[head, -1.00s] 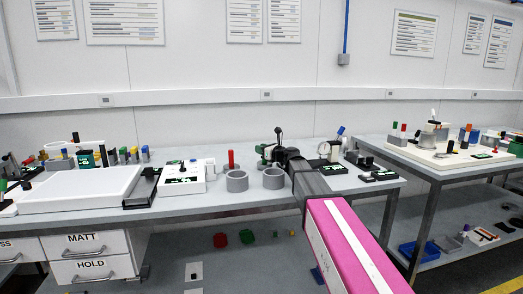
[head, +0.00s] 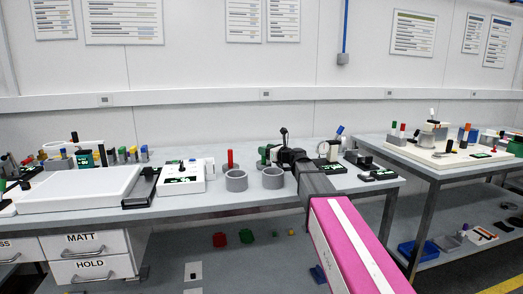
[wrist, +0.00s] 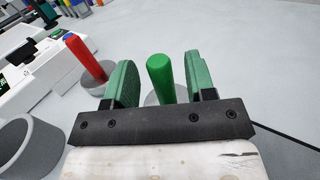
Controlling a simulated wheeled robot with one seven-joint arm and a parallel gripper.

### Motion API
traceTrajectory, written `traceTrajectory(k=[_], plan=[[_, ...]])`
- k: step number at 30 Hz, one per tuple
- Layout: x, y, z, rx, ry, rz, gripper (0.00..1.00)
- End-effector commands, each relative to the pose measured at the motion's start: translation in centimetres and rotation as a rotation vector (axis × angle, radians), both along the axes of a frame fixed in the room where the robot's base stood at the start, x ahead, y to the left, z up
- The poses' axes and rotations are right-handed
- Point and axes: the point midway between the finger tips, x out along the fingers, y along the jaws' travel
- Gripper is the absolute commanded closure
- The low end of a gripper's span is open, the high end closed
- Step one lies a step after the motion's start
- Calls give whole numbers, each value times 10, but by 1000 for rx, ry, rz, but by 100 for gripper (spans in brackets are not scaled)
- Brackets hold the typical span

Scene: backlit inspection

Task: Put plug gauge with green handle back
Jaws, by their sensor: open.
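The plug gauge with green handle (wrist: 160,78) stands between the two green finger pads of my gripper (wrist: 162,84) in the wrist view. My gripper is open, with a visible gap on each side of the handle. The lower end of the gauge is partly hidden by my gripper; grey shows at its foot. In the head view my gripper (head: 270,154) is low over the back of the main bench, and I cannot make out the green handle apart from the green fingers there.
A red-handled gauge (wrist: 85,57) stands in a grey round base left of my gripper; it also shows in the head view (head: 230,158). Two grey rings (head: 236,181) (head: 273,178) sit in front. A dial instrument (head: 328,150) stands to the right. Bench surface (wrist: 250,60) right of the fingers is clear.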

Motion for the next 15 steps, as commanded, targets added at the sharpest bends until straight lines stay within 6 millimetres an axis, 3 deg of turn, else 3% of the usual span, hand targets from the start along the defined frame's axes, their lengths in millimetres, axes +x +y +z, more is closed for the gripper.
traceTrajectory(k=[6,15], plan=[[-33,-35,0,0,0,-1,50],[-54,-61,0,0,0,0,50]])
